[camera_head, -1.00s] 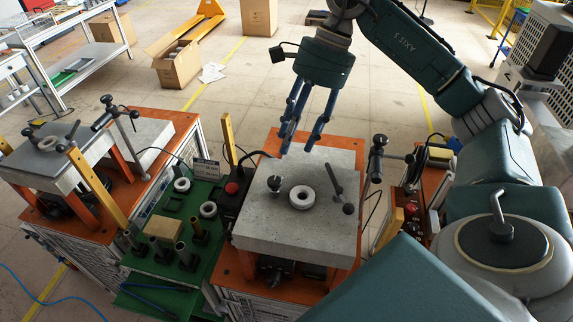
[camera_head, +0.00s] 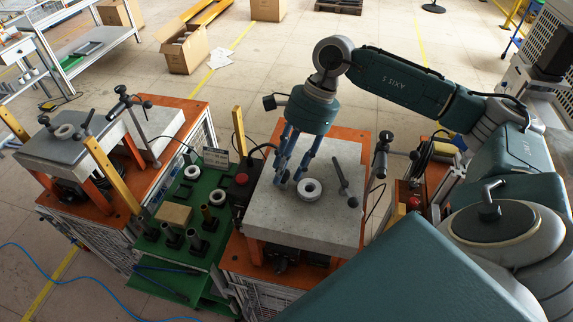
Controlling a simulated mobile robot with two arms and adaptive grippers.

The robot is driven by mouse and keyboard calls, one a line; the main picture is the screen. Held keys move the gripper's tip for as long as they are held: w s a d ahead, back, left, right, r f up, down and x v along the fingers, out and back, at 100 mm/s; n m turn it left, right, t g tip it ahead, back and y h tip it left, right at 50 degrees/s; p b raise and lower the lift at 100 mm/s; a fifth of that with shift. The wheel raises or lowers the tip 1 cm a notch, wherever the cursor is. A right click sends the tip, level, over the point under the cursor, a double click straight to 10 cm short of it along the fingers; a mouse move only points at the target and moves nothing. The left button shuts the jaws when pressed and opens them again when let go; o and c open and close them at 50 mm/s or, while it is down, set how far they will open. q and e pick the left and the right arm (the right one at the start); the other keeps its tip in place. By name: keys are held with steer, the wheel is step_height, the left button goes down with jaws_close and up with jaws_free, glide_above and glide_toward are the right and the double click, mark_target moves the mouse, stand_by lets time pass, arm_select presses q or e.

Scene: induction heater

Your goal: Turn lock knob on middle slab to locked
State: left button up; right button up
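The middle slab (camera_head: 300,226) is a grey stone block on an orange-topped stand in the centre. A metal ring (camera_head: 309,190) lies on it, and a dark lever with a ball end (camera_head: 345,186) stands to the ring's right. My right gripper (camera_head: 288,180) points down over the slab's left part, just left of the ring. Its blue fingers are apart, with the tips low near the slab. The small dark knob left of the ring is mostly hidden by the fingers; I cannot tell whether they touch it. My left gripper is not in view.
A green table (camera_head: 190,212) with rings, dark cylinders and a brown block (camera_head: 174,214) stands to the left. A red button (camera_head: 241,179) sits beside the slab. A dark upright post (camera_head: 380,155) stands at the slab's right edge. Another slab (camera_head: 60,150) is at far left.

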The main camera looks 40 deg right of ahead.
jaws_close()
